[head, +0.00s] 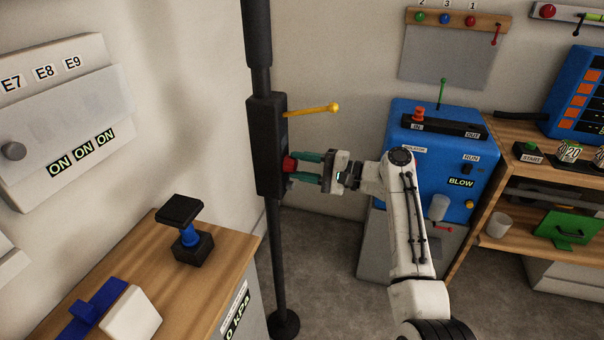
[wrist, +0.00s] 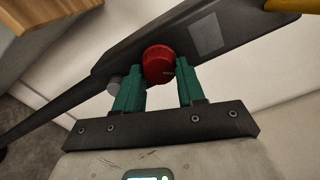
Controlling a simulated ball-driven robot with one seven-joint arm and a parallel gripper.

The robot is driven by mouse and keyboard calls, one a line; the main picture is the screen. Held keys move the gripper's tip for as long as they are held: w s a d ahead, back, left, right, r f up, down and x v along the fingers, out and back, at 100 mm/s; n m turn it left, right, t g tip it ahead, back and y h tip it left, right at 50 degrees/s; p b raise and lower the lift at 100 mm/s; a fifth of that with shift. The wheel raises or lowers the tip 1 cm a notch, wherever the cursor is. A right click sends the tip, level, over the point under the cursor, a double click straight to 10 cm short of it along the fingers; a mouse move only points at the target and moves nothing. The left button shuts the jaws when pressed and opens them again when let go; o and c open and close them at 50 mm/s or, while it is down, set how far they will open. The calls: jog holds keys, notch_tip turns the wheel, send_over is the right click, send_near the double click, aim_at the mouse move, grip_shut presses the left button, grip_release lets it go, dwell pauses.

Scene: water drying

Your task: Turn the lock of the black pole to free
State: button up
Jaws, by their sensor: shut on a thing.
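The black pole (head: 279,250) stands upright on a round base, with a wider black block (head: 268,115) at mid height. A red round knob (head: 289,163), which looks like the lock, sticks out of the block's right side. My gripper (head: 300,165) reaches it from the right with green fingers. In the wrist view the red knob (wrist: 159,65) sits between the tips of my gripper (wrist: 160,80), which is shut on it. A small grey knob (wrist: 114,84) is left of it. A yellow lever (head: 318,110) sticks out of the block above my gripper.
A wooden-topped cabinet (head: 215,258) with a black-and-blue stand (head: 185,235) is left of the pole. A blue machine (head: 445,135) stands behind my arm, and wooden shelves (head: 490,235) are at right. Grey floor (head: 325,265) is open right of the pole's foot.

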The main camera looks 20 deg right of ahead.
jog(key=n+b, duration=0.1)
jog(key=n, duration=0.1)
jog(key=n+b, duration=0.1)
jog(key=shift+f+n+b, duration=0.25)
jog(key=shift+n+b, duration=0.1)
jog(key=shift+n, duration=0.05)
jog(key=shift+r+n+b, duration=0.15)
jog(key=shift+n+b, duration=1.05)
jog(key=shift+n, duration=0.3)
jog(key=o, duration=1.1)
jog(key=shift+r, duration=0.15)
jog(key=shift+c, duration=0.2)
jog(key=v, duration=1.1)
jog(key=shift+p, duration=0.4)
jog(key=shift+a, duration=0.1)
